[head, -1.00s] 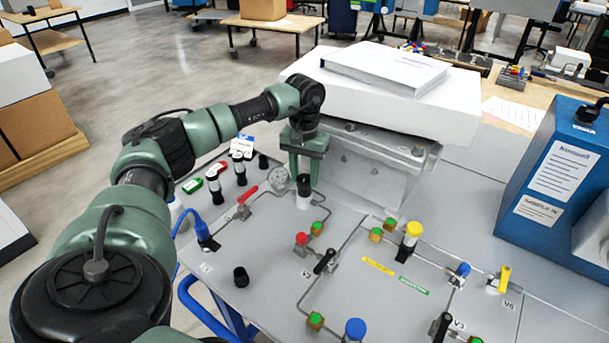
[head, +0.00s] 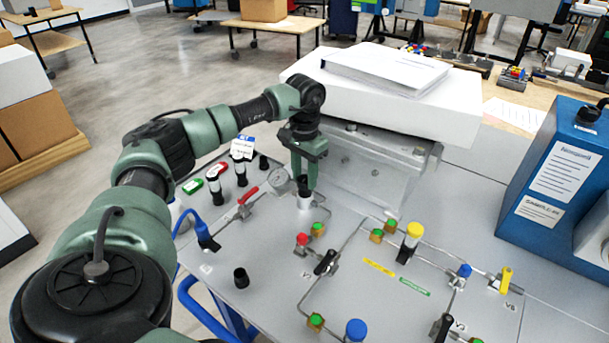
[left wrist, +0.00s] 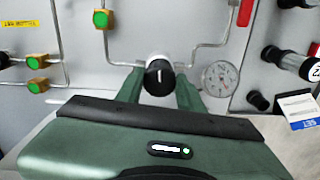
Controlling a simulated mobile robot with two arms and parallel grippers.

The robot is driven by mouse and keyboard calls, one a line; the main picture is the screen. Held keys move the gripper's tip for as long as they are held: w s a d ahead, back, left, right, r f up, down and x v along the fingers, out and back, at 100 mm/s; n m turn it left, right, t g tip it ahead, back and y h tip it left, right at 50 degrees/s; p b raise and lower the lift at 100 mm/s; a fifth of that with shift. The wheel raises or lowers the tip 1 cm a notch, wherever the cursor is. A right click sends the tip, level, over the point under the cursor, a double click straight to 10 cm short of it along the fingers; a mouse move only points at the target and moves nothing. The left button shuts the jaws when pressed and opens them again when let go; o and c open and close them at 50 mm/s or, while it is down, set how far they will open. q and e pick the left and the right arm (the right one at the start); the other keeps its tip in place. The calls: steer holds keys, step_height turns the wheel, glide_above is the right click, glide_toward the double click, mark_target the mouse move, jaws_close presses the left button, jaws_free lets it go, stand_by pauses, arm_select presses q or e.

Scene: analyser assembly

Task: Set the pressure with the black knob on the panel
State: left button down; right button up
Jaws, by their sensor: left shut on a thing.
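The black knob (left wrist: 159,79) sits on top of a pale regulator body; its white mark shows in the left wrist view. In the head view the knob (head: 304,188) is partly covered by my fingers. My left gripper (left wrist: 160,88) is shut on the knob, one green finger on each side, and it comes down from above in the head view (head: 305,183). The round pressure gauge (left wrist: 220,78) is right beside the knob in the left wrist view; in the head view the gauge (head: 277,181) is just left of it. My right gripper is not in view.
A red-handled valve (head: 248,195) stands left of the gauge. A red knob (head: 302,239) and green-topped fittings (head: 318,229) stand in front. A metal bracket (head: 365,170) under a white box (head: 440,105) rises close behind and right of my gripper.

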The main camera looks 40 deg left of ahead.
mark_target(304, 179)
arm_select(q)
steer(key=shift+w+r, duration=0.1)
steer(key=shift+r, duration=0.05)
steer(key=c, duration=0.9)
jaws_free()
step_height(304, 179, up, 8)
steer(key=shift+f+b, duration=0.15)
steer(key=shift+b, duration=0.3)
